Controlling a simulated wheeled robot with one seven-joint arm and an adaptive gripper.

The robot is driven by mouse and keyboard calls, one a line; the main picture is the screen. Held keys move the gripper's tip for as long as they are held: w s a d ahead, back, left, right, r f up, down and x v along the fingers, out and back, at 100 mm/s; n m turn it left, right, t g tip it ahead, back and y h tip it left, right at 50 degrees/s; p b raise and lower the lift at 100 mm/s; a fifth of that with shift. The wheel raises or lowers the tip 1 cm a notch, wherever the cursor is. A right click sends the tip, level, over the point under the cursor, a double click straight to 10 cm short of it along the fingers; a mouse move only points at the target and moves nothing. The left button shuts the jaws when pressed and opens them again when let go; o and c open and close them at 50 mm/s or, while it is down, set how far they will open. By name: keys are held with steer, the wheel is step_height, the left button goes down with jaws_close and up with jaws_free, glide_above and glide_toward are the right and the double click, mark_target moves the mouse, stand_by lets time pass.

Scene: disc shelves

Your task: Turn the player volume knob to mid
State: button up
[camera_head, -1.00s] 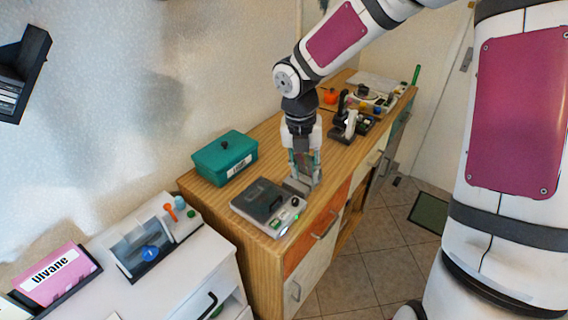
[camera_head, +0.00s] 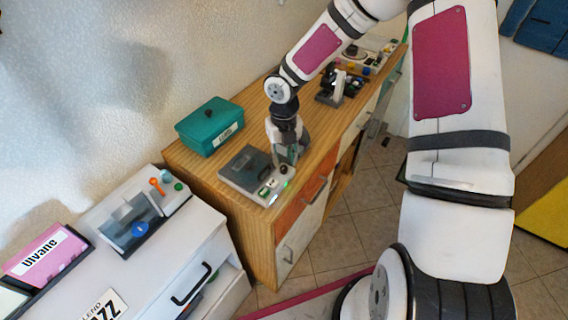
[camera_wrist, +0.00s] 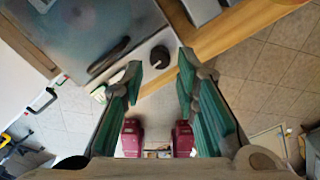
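The player (camera_head: 243,166) is a flat grey box with a dark lid, on the near end of the wooden cabinet. Its volume knob (camera_head: 284,169), small, round and dark, sits at the player's corner beside my gripper (camera_head: 287,160). In the wrist view the knob (camera_wrist: 160,57) lies just ahead of the gap between my fingertips (camera_wrist: 160,72). The green-padded fingers are apart with nothing between them. I cannot read the knob's pointer or any scale. Green lights show on the player's front strip in the head view.
A teal lidded box (camera_head: 209,126) stands behind the player. A black device (camera_head: 341,87) stands farther along the cabinet top (camera_head: 262,100). A white cabinet at left holds a device with an orange lever (camera_head: 157,187). Open tiled floor lies right of the wooden cabinet.

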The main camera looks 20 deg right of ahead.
mark_target(284, 167)
steer(key=shift+f, duration=1.75)
jaws_close()
